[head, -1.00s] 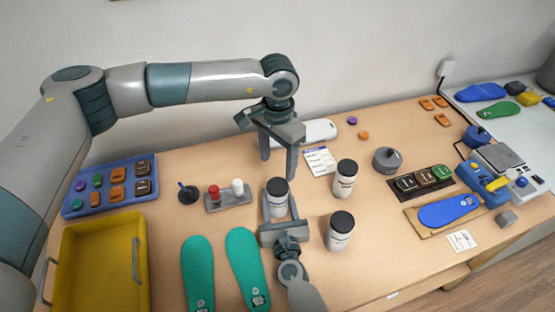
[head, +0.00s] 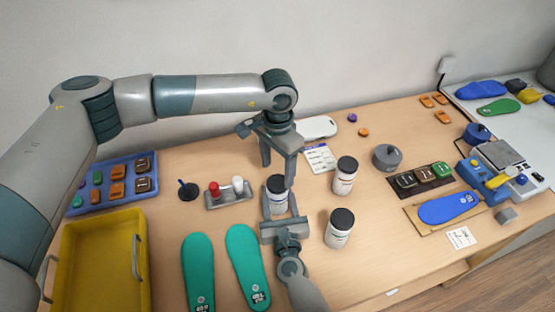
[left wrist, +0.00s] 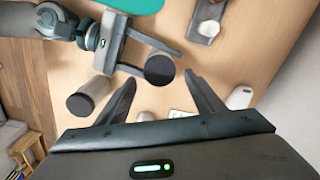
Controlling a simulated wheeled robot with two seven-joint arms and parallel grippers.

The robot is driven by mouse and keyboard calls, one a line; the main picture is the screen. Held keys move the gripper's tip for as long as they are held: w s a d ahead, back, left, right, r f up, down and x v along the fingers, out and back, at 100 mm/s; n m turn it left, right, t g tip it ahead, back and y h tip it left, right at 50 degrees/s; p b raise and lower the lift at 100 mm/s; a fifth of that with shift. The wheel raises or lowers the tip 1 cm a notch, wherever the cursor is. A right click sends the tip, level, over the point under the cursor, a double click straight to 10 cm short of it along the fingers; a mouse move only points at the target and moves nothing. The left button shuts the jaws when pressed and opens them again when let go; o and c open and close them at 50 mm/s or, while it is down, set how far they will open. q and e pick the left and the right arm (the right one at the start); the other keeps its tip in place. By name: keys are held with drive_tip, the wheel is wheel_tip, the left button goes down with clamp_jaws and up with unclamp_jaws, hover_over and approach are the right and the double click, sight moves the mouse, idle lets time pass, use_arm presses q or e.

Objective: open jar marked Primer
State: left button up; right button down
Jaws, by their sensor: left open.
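Three white jars with black lids stand on the table; their labels are too small to read, so I cannot tell which says Primer. One jar (head: 277,202) is upright between the fingers of my right gripper (head: 279,212), which look closed against its sides. The others are the back right jar (head: 345,181) and front right jar (head: 338,234). My left gripper (head: 278,172) is open and empty, fingers down, above and behind the held jar. In the left wrist view that jar's lid (left wrist: 159,70) is beyond and between my left fingertips (left wrist: 161,80), apart from them.
Green insoles (head: 245,262) lie in front left. A holder with red and white capped pieces (head: 228,198) stands left of the held jar. A yellow bin (head: 92,262) is at the left. A paper card (head: 320,158) and grey round container (head: 387,158) lie behind and right.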

sight(277, 182)
use_arm(q)
drive_tip(key=shift+f, duration=2.05)
drive_tip(key=c, duration=1.1)
